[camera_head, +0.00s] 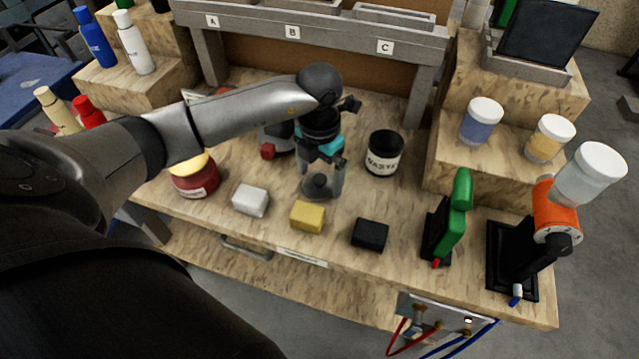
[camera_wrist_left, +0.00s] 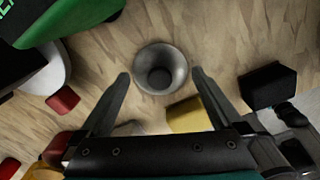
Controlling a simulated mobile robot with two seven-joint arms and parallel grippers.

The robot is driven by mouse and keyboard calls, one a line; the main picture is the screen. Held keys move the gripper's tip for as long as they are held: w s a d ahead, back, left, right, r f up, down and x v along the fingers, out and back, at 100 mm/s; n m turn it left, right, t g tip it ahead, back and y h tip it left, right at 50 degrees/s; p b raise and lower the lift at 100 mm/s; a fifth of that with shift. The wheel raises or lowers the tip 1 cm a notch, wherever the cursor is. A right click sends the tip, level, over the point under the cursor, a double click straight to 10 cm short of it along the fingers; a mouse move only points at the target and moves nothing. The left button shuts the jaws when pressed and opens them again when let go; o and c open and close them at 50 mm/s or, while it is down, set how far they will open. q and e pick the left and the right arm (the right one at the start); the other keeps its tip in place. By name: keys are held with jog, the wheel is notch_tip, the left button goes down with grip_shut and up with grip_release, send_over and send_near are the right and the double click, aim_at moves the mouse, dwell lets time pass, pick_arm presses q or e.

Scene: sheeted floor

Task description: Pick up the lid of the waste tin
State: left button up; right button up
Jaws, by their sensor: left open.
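The waste tin (camera_head: 383,160) is a black cylinder with a white label, standing on the wooden bench right of my left gripper. Its top looks dark and open. A round grey piece with a darker middle, which looks like the lid (camera_head: 320,187), lies on the bench in front of the tin. It also shows in the left wrist view (camera_wrist_left: 176,62), between and just beyond my fingertips. My left gripper (camera_head: 321,172) is open above this lid, its fingers pointing down on either side. I cannot tell whether they touch it. My right gripper is not in view.
White (camera_head: 250,201), yellow (camera_head: 307,216) and black (camera_head: 370,234) blocks lie along the bench's front. A red tin with a yellow top (camera_head: 194,178) stands left. Green (camera_head: 455,215) and orange (camera_head: 556,210) tools stand right. A shelf rack (camera_head: 320,35) spans the back.

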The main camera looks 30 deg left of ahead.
pick_arm(q)
jog(key=shift+f, duration=0.35)
jog(key=shift+r, duration=0.1)
jog(key=c, duration=1)
jog(key=shift+r, duration=0.1)
